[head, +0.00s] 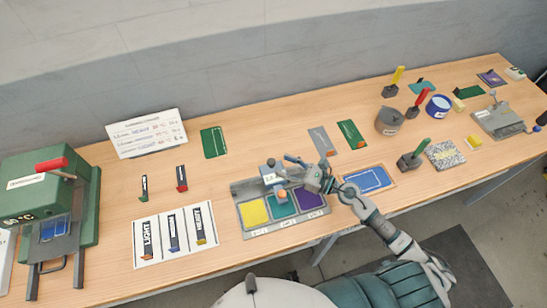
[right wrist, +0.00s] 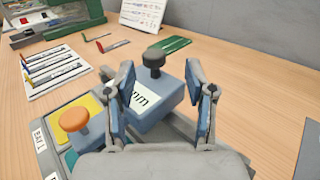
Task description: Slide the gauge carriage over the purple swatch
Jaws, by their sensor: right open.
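The gauge carriage (head: 269,173) is a blue-grey block with a black knob and a white label, on the back rail of a grey swatch tray (head: 243,188). An orange-topped knob (head: 283,194) stands in front of it, near the back of the teal swatch (head: 281,208). The yellow swatch (head: 253,213) lies left of teal, and the purple swatch (head: 311,200) lies right. My right gripper (head: 286,169) is open beside the carriage. In the right wrist view its fingers (right wrist: 163,105) stand either side of the carriage (right wrist: 150,110); contact is unclear. My left gripper is not in view.
A label card (head: 175,237) lies left of the tray, and a green press (head: 48,205) stands farther left. A blue card (head: 369,180) lies right of my right gripper. A grey pot (head: 389,121) and stamps stand farther right. The wall runs behind the table.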

